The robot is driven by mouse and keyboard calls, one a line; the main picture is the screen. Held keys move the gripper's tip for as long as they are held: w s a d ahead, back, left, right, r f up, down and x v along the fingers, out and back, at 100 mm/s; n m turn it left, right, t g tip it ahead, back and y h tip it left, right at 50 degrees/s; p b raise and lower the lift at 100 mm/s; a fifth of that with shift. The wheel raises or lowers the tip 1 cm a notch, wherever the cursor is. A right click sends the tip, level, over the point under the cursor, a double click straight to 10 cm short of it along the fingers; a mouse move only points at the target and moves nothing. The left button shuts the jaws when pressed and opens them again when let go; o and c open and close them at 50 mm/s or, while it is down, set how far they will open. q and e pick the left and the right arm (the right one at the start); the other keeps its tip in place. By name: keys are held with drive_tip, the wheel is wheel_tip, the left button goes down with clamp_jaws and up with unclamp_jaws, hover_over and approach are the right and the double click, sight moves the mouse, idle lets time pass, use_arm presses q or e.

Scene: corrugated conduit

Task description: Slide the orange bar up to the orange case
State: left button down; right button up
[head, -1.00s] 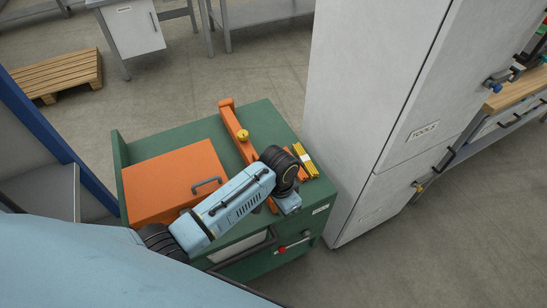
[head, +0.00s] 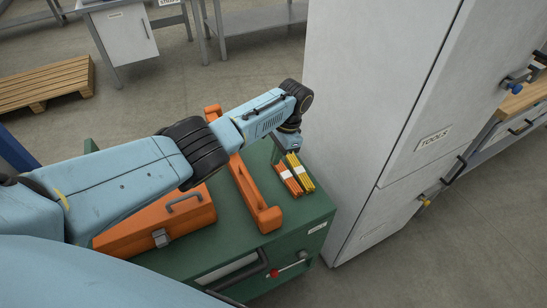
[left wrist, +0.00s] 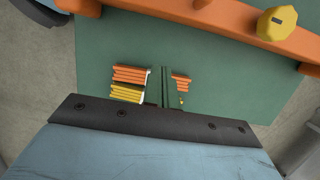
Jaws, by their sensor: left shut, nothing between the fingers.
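The orange bar (head: 246,185) lies on the green cabinet top, running from back to front, with a raised end block at the front. The orange case (head: 150,222) with a grey handle and latch is left of it, partly hidden by my left arm; a gap shows between them. My left gripper (head: 289,150) is right of the bar, above the bundles and apart from the bar. Its fingers (left wrist: 162,85) are shut and empty. In the left wrist view the bar (left wrist: 190,14) crosses the top with its yellow knob (left wrist: 277,23); my arm hides the knob in the head view. My right gripper is out of view.
Orange bundles (head: 287,178) and yellow bundles (head: 300,172) lie close to my left gripper. The green cabinet top (head: 225,238) is bare in front. A tall grey tool cabinet (head: 375,90) stands close on the right. A wooden pallet (head: 45,85) lies far left.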

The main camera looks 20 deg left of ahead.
use_arm(q)
drive_tip(key=b+x, duration=0.1)
drive_tip(key=x, duration=0.5)
drive_tip(key=shift+f+b, duration=0.25)
drive_tip(key=shift+b, duration=0.15)
drive_tip(key=shift+s+a+f+p, duration=0.1)
drive_tip(key=shift+s+a+p, duration=0.9)
drive_tip(key=shift+p, duration=0.15)
drive_tip(key=shift+s+a+f+p, duration=0.15)
drive_tip(key=shift+s+a+p, duration=0.2)
drive_tip(key=shift+s, duration=0.25)
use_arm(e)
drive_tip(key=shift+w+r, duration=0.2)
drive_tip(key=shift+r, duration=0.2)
use_arm(q)
drive_tip(key=shift+a, duration=0.1)
